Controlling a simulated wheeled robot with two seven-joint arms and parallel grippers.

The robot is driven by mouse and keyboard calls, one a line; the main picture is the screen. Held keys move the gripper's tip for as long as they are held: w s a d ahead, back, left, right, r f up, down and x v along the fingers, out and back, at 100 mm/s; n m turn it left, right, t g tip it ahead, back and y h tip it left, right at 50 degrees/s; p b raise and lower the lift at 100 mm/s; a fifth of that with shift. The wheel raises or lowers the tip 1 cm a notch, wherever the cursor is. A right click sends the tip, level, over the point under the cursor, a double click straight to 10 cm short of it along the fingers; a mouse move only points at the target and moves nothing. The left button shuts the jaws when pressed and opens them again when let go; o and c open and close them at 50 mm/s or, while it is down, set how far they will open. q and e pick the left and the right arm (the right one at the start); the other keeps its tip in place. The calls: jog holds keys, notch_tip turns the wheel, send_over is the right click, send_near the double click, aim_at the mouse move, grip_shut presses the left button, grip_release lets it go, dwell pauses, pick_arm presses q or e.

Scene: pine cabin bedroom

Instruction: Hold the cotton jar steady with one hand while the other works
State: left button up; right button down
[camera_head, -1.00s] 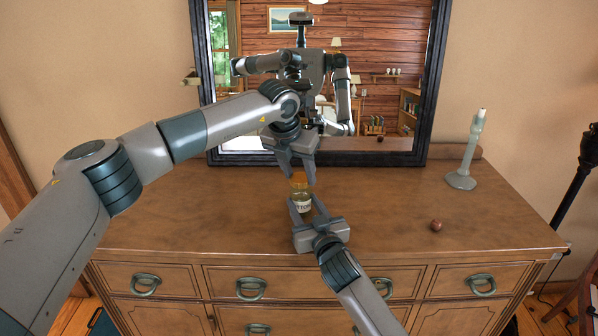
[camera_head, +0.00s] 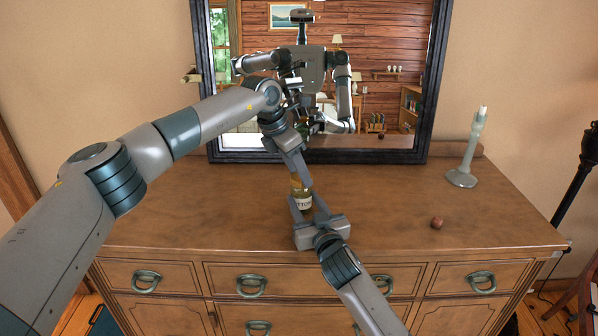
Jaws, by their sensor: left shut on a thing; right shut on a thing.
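The cotton jar (camera_head: 302,203) stands upright on the wooden dresser top, a small clear jar with a partly readable label. My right gripper (camera_head: 307,207) comes from the front and is shut on the jar's body, one finger on each side. My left gripper (camera_head: 300,181) comes from above, turned at an angle, and is shut on the jar's amber-orange top. Its fingers hide much of that top, so I cannot tell whether it sits tight on the jar.
A small reddish-brown ball (camera_head: 437,222) lies right of the jar. A dark-framed mirror (camera_head: 428,100) stands behind. The dresser top (camera_head: 200,215) is clear on the left.

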pick_arm(q)
jog(key=m+g, duration=0.1)
jog(key=m, duration=0.1)
jog(key=m+g, duration=0.1)
jog(key=m, duration=0.2)
jog(key=shift+w+a, duration=0.15)
jog(key=shift+w, duration=0.25)
jog(key=shift+m+g+h, duration=0.3)
jog(key=shift+m+g, duration=0.1)
jog(key=shift+m, duration=0.7)
jog(key=o, duration=1)
jog(key=shift+o, duration=0.2)
jog(key=shift+s, duration=0.1)
jog(key=shift+r, duration=2.25)
jog(key=o, duration=0.5)
